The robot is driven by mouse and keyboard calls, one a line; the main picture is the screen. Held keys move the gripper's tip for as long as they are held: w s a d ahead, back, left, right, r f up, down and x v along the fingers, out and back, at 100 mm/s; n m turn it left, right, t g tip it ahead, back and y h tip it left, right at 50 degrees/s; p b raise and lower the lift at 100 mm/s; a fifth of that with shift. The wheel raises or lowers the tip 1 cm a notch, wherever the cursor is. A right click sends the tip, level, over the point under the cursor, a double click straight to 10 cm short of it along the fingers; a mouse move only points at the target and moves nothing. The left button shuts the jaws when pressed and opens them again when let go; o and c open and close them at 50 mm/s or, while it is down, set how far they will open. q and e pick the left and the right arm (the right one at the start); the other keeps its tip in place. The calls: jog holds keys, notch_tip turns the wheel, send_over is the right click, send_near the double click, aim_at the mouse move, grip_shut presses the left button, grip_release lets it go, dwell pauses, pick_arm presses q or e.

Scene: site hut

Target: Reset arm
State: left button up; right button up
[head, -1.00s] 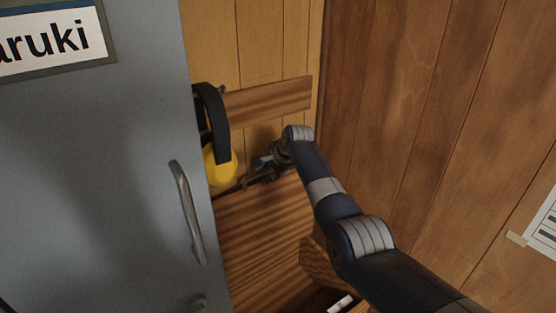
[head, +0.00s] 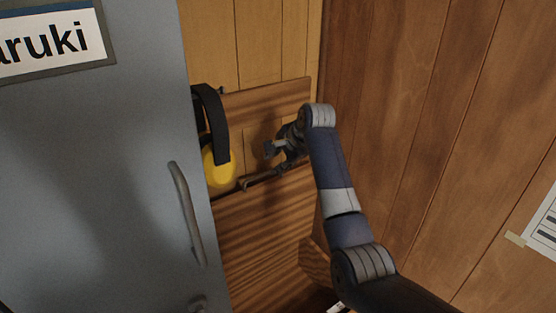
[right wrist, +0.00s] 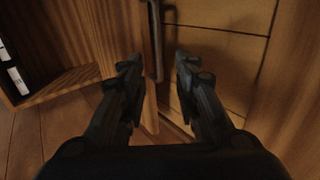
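My right arm reaches in from the lower right in the head view. Its gripper (head: 272,150) is in front of the wooden panelling in the corner, to the right of the yellow ear defenders and apart from them. In the right wrist view the two dark fingers (right wrist: 156,68) stand apart with a gap between them, and nothing is held. A dark bar (right wrist: 155,35) shows beyond the gap. My left gripper is in neither view.
A grey locker door (head: 90,180) with a metal handle (head: 188,213) fills the left. Yellow ear defenders (head: 218,172) with a black headband hang beside it. A wooden wall (head: 420,130) stands close on the right. Wooden shelving (right wrist: 55,85) shows in the wrist view.

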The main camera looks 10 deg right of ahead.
dwell(0.3)
jog(key=s+d+f+n+g+h, duration=0.15)
jog(key=s+f+n, duration=0.25)
jog(key=s+f, duration=0.6)
jog(key=s+d+f+n+h, duration=0.1)
jog(key=s+d+f+n, duration=0.15)
jog(key=s+f, duration=0.75)
jog(key=s+a+f+n+g, duration=0.2)
jog(key=s+n, duration=0.8)
jog(key=s, duration=1.9)
notch_tip(320, 180, down, 27)
jog(key=s+g, duration=0.2)
jog(key=s+d+f, duration=0.2)
jog(key=s+f, duration=0.6)
jog(key=s+d+f, duration=0.1)
jog(key=s+f, duration=0.7)
jog(key=shift+s+d+f+g, duration=0.25)
jog(key=shift+d+f+g, duration=0.05)
jog(key=shift+d+g, duration=0.15)
